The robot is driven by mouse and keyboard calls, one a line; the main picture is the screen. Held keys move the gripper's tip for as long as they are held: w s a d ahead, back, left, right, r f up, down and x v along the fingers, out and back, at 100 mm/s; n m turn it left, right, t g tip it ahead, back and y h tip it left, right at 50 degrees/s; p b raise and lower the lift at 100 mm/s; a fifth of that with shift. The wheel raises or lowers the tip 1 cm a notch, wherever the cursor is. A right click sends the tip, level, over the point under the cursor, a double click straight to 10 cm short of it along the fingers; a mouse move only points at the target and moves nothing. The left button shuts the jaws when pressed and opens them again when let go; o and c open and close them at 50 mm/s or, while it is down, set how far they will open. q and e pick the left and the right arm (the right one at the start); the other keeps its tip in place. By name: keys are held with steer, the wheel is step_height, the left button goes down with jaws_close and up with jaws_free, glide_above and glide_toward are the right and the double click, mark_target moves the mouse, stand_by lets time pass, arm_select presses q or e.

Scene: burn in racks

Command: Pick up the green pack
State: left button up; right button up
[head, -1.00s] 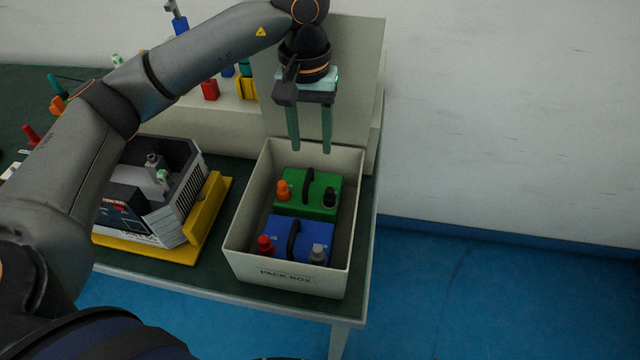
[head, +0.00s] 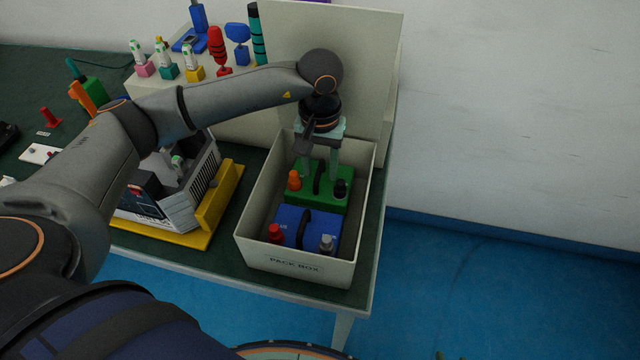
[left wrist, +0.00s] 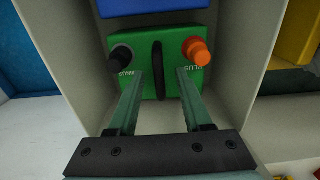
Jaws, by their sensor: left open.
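The green pack (head: 325,196) sits in the rear part of the pack box (head: 297,268), with an orange terminal, a black terminal and a black handle on top. It also shows in the left wrist view (left wrist: 145,86), with its handle upright between my fingers. My left gripper (head: 319,172) is open and points down over the green pack. In the left wrist view my left gripper (left wrist: 158,75) has one finger on each side of the handle, apart from it. Whether the fingertips touch the pack's top, I cannot tell. My right gripper is not in view.
A blue pack (head: 308,228) with red and grey terminals lies in front of the green pack, in the same box. The box walls stand close around both. A grey device on a yellow tray (head: 212,212) is left of the box. A shelf behind holds several small coloured items.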

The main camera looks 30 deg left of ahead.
arm_select(q)
steer(key=shift+f, duration=0.3)
steer(key=shift+c, duration=0.4)
jaws_close()
stand_by(0.7)
steer(key=shift+w+r, duration=0.1)
steer(key=shift+r, duration=0.05)
